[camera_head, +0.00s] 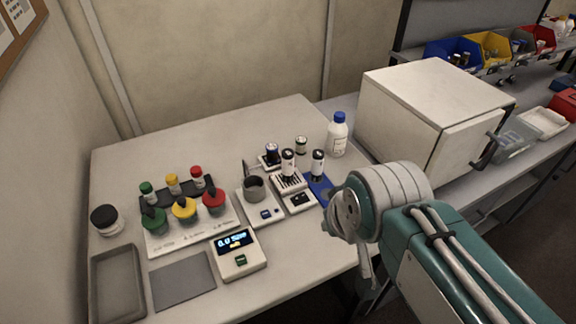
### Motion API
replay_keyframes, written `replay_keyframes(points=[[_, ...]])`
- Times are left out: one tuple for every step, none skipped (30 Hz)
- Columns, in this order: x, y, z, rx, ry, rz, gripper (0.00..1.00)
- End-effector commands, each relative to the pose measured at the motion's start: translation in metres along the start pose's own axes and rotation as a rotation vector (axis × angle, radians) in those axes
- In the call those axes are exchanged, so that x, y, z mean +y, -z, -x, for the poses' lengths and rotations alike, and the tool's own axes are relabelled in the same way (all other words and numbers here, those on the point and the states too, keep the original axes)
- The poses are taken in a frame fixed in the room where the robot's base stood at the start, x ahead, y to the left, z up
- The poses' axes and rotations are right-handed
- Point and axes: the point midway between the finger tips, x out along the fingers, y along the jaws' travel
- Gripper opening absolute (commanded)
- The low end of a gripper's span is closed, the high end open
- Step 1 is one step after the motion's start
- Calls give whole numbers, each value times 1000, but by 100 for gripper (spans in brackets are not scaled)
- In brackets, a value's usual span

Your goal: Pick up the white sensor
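A small white box with a lit display and a green button (239,255) stands near the front edge of the light table. It may be the white sensor, but I cannot tell for sure. Another white device with a grey cup on it (266,213) stands behind it to the right. My gripper (366,262) hangs at the table's front right edge, to the right of both devices and apart from them. It is mostly hidden by my own arm, and I cannot see whether its fingers are open. No held thing shows.
A white board with coloured bottles (180,238) stands on the left, near a grey tray (118,283) and a flat grey plate (183,280). Small dark-and-white cylinders (288,162) and a blue-capped bottle (338,134) stand behind. A large white cabinet (425,115) fills the right.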

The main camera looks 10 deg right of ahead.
Motion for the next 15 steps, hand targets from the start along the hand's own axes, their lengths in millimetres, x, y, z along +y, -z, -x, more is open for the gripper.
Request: replay_keyframes(points=[[0, 2, 0, -3, 0, 0, 45], [0, 4, 0, -5, 0, 0, 58], [0, 8, 1, -13, 0, 0, 76], [0, 11, 1, -21, 0, 0, 85], [0, 16, 1, -29, 0, 0, 85], [0, 23, 1, -42, 0, 0, 85], [0, 29, 1, -52, 0, 0, 85], [0, 35, 1, -63, 0, 0, 85], [0, 42, 1, -77, 0, 0, 85], [0, 48, 0, -88, 0, 0, 85], [0, 54, 0, -98, 0, 0, 85], [0, 61, -1, -112, 0, 0, 85], [0, 66, -2, -122, 0, 0, 85], [0, 72, -3, -132, 0, 0, 85], [0, 80, -5, -147, 0, 0, 85]])
